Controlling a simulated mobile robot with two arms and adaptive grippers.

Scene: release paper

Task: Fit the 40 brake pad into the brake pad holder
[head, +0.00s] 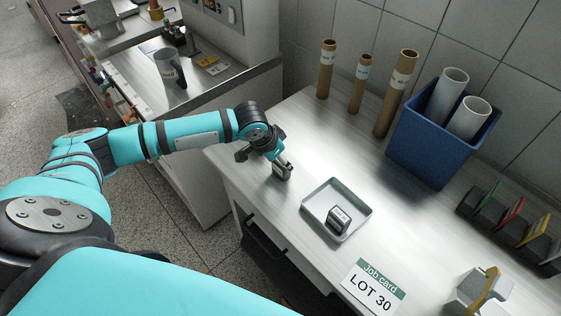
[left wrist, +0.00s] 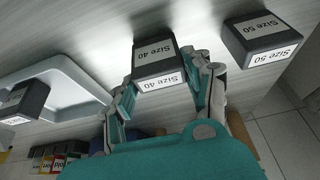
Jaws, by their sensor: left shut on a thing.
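The dark block labelled "Size 40" (left wrist: 155,62) is between the fingers of my left gripper (left wrist: 165,95), which is shut on it. In the head view my left gripper (head: 277,160) is above the near left part of the pale worktable with this block (head: 284,173). I cannot tell whether the block touches the tabletop. A similar dark block labelled "Size 50" (left wrist: 262,40) stands beside it in the left wrist view. A grey part with a yellow strip (head: 480,290) stands at the lower right; I cannot tell if it is the brake pad holder. My right gripper is not seen.
A grey tray (head: 358,190) holds another dark labelled block (head: 339,217). A card reading "LOT 30" (head: 372,290) lies at the front. A blue bin (head: 420,145) with grey tubes, brown tubes (head: 327,70) and a rack with coloured inserts (head: 510,228) stand farther back.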

